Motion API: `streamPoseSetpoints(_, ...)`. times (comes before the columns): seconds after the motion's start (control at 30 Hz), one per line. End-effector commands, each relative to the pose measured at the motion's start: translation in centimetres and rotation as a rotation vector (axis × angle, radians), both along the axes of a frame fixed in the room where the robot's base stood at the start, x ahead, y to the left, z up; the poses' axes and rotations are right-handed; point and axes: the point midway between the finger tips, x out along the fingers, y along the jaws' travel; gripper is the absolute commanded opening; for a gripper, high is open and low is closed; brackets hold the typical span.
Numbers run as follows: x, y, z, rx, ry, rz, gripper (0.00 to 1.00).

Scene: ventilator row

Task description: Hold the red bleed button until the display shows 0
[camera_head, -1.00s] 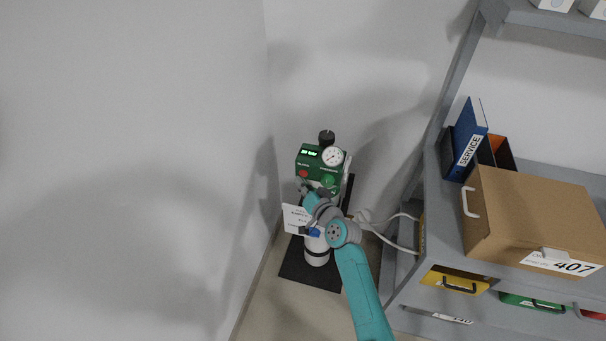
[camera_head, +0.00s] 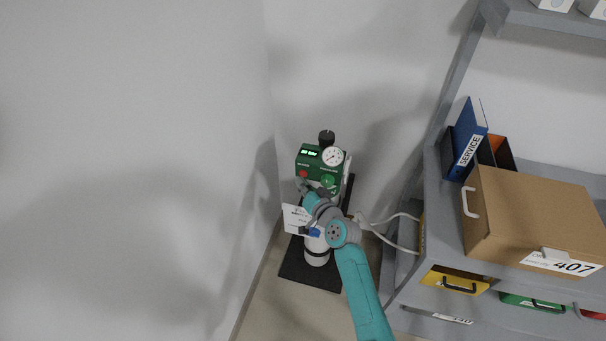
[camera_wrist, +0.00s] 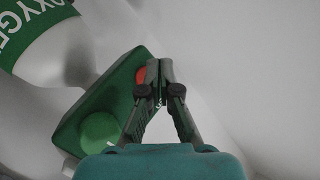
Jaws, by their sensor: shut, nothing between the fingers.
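The red bleed button (camera_head: 303,174) is on the lower left of the green regulator box (camera_head: 318,162). In the wrist view the red button (camera_wrist: 141,75) shows beside my shut gripper (camera_wrist: 159,64), partly hidden by its fingertips. I cannot tell whether the tips touch it. My gripper (camera_head: 301,184) is just below the button in the head view. The display (camera_head: 309,153) is lit green at the box's upper left; its characters are too small to read surely. A green knob (camera_wrist: 100,132) is on the same face.
A white gauge (camera_head: 332,156) and black knob (camera_head: 326,137) top the unit. A white cylinder (camera_head: 316,257) stands on a dark base in the corner. A white card (camera_head: 296,219) hangs beside my arm. A grey shelf with a cardboard box (camera_head: 535,215) is at right.

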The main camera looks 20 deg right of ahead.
Motion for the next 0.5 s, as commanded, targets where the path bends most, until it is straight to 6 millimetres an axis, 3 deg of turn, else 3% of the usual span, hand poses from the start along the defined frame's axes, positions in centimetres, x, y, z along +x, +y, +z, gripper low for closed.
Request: streamPoseSetpoints(0.5,0.57,-0.45,0.01,0.0,0.001,-0.001,0.0)
